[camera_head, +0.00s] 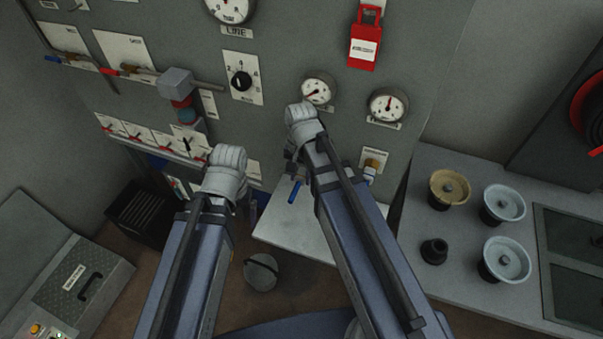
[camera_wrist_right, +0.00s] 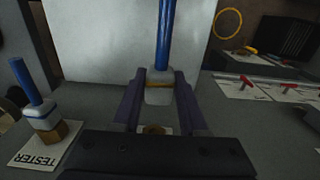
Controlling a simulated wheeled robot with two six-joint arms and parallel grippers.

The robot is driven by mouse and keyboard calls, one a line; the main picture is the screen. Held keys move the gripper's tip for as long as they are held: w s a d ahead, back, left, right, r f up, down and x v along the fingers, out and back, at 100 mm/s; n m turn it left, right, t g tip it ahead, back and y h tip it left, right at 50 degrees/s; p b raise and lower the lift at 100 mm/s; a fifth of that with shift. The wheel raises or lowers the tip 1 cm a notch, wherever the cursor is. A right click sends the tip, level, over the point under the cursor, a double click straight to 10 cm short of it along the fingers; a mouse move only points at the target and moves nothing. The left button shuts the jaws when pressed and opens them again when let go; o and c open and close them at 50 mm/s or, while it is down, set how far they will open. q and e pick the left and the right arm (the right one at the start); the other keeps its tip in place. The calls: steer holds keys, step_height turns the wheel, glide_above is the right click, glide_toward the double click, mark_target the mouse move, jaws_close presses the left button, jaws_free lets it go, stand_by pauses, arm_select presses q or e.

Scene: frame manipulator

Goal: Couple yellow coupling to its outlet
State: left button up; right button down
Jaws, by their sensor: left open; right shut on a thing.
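The yellow-banded coupling (camera_wrist_right: 159,86), pale grey with a blue hose, is upright in the right wrist view. My right gripper (camera_wrist_right: 159,94) is shut on it. A brass outlet (camera_wrist_right: 155,130) shows just beyond the coupling's lower end, partly hidden by the gripper body; I cannot tell whether they touch. In the head view my right gripper (camera_head: 295,168) is in front of the panel below a gauge, with the blue hose (camera_head: 293,192) hanging from it. My left gripper (camera_head: 251,204) is open, lower and to the left, largely hidden by its wrist.
A blue-banded coupling (camera_wrist_right: 43,116) sits on a brass fitting labelled TESTER, left of the held one. Red levers (camera_wrist_right: 247,82) are on the right. In the head view, gauges (camera_head: 387,104) and a red tag (camera_head: 365,45) are on the panel; a bench (camera_head: 450,155) stands right.

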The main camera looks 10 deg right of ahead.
steer(key=shift+w+d, duration=0.1)
steer(key=shift+w, duration=0.05)
steer(key=shift+w, duration=0.1)
steer(key=shift+w+d, duration=0.8)
steer(key=shift+w, duration=0.3)
steer(key=shift+w+d, duration=0.75)
steer(key=shift+w, duration=0.35)
steer(key=shift+w+d, duration=0.35)
steer(key=shift+w, duration=0.15)
stand_by(0.6)
